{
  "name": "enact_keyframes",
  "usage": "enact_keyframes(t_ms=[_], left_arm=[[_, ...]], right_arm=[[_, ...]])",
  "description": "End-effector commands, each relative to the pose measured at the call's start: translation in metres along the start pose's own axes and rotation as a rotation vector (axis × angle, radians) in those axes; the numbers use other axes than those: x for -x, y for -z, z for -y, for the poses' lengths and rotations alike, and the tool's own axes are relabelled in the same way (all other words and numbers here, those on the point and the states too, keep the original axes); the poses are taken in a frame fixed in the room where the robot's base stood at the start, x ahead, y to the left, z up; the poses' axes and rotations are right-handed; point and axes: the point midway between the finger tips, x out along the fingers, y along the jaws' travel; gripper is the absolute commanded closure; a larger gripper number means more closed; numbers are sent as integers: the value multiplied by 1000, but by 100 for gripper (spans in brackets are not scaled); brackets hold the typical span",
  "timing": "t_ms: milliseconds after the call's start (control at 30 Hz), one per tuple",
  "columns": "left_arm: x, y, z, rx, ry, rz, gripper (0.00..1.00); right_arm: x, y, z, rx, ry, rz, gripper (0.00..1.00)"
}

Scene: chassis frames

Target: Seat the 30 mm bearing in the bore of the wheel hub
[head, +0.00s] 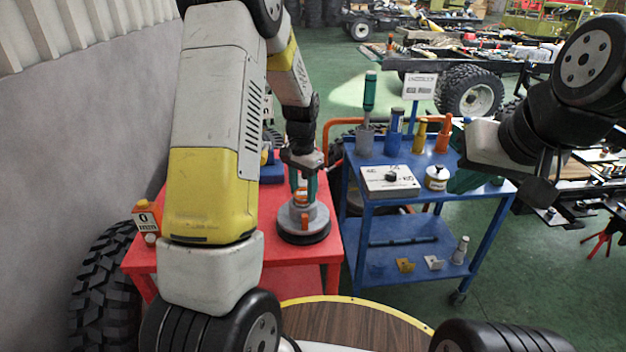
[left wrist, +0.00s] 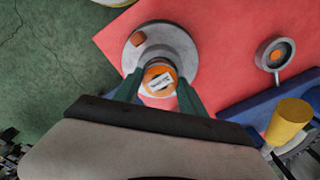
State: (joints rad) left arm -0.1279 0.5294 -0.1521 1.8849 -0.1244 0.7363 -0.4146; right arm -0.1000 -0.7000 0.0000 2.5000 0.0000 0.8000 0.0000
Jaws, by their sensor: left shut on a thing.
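The wheel hub (head: 318,218), a grey stepped disc on a dark base, stands on the red table. It also shows in the left wrist view (left wrist: 183,43). My left gripper (head: 302,192) points down just above the hub's middle, shut on an orange piece with a white label (left wrist: 158,78). I cannot tell whether this piece is the 30 mm bearing or whether it touches the hub. The fingers and the held piece hide the bore. My right gripper (head: 459,159) is open and empty beside the blue cart's top.
A grey ring with an orange centre (left wrist: 274,55) lies right of the hub.

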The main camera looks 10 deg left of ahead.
Motion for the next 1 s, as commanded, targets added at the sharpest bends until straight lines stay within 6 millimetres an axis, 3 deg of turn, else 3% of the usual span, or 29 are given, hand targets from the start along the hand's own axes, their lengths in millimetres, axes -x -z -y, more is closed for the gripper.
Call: enact_keyframes(t_ms=[400,433,533,867,1000], left_arm=[[-9,0,0,1,1,-1,100],[-10,0,0,1,0,-1,48],[-9,0,0,1,0,-1,30],[-8,0,0,1,1,-2,30],[6,1,0,1,1,-4,30]], right_arm=[[0,0,0,0,0,0,100],[0,0,0,0,0,0,100],[0,0,0,0,0,0,100],[0,0,0,0,0,0,100],[0,0,0,0,0,0,100]])
